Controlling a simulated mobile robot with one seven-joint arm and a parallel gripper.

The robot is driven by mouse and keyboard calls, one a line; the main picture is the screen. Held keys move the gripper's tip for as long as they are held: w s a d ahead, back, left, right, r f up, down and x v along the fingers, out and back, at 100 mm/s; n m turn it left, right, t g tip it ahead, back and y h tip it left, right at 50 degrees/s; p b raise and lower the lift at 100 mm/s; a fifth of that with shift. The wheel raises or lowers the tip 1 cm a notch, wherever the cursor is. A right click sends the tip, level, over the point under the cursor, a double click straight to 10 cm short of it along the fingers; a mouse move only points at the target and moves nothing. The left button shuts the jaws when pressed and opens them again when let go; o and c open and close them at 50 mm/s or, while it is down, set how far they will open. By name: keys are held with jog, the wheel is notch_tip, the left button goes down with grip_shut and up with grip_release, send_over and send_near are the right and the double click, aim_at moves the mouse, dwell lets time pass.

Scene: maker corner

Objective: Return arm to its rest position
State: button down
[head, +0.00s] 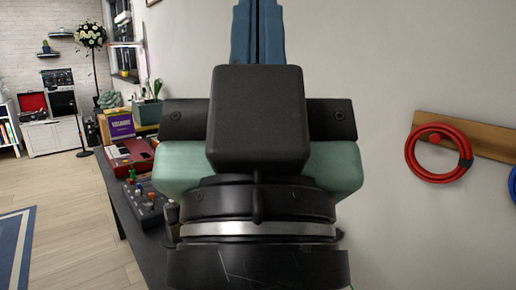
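My gripper (258,25) fills the middle of the head view, close to the camera and pointing up in the picture. Its two blue fingers lie side by side with only a thin dark line between them, so it looks shut, with nothing seen in it. The fingertips are cut off by the top edge. My black wrist and pale green gripper body hide much of the wall and part of the bench behind them.
A dark bench (122,205) on the left carries a red case (128,157), a black device with knobs (147,203) and a purple box (120,125). A red ring (412,160) hangs from a wooden wall rail (485,140) at right. Floor (70,190) is open at left.

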notch_tip(320, 180, up, 19)
jog(key=p, duration=1.7)
jog(key=shift+r, duration=0.15)
